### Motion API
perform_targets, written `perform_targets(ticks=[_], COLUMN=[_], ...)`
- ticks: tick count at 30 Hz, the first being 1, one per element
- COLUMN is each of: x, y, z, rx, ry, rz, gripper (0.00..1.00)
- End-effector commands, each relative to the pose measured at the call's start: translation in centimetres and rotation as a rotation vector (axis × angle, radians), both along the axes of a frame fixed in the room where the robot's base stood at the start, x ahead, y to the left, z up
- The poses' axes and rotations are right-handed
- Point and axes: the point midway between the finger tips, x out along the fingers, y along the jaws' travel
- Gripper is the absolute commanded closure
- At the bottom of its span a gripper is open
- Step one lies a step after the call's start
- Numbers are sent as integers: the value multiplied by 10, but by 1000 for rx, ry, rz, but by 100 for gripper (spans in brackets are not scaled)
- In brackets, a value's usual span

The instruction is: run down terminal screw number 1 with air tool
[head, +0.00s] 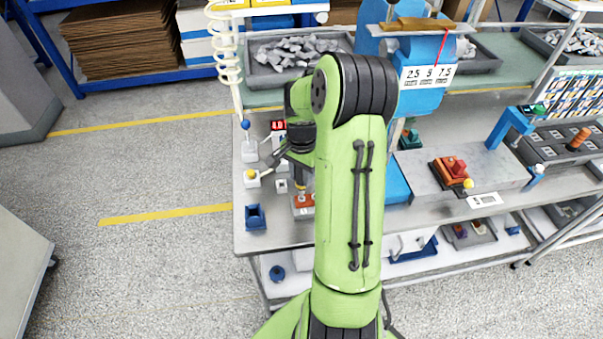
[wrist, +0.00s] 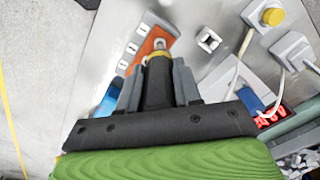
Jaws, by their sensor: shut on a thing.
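My gripper (wrist: 158,88) is shut on the air tool (wrist: 158,78), a dark cylinder with a yellow ring and a metal tip. In the wrist view the tip points at the orange part of the terminal block (wrist: 146,54), overlapping its near end. I cannot tell whether the tip touches a screw, and the screw itself is hidden. In the head view the terminal block (head: 303,203) lies on the bench below the tool, partly behind my arm. My gripper is mostly hidden there by my arm.
A blue square holder (head: 255,217) stands at the bench's left edge. A grey fixture with a red-orange breaker (head: 452,170) stands to the right.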

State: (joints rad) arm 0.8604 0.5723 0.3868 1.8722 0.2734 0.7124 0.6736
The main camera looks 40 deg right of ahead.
Motion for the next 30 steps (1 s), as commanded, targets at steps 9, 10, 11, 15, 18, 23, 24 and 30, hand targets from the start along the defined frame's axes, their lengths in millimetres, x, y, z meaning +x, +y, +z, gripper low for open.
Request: perform_targets(ticks=[9, 10, 11, 15, 18, 23, 24, 30], x=[0, 0, 0, 0, 0, 0, 0, 0], y=[0, 0, 0, 0, 0, 0, 0, 0], z=[-4, -4, -4, -5, -5, -5, -5, -6], rx=[0, 0, 0, 0, 0, 0, 0, 1], ry=[0, 0, 0, 0, 0, -1, -1, 0], rz=[0, 0, 0, 0, 1, 1, 1, 1], gripper=[97, 97, 97, 97, 97, 97, 97, 97])
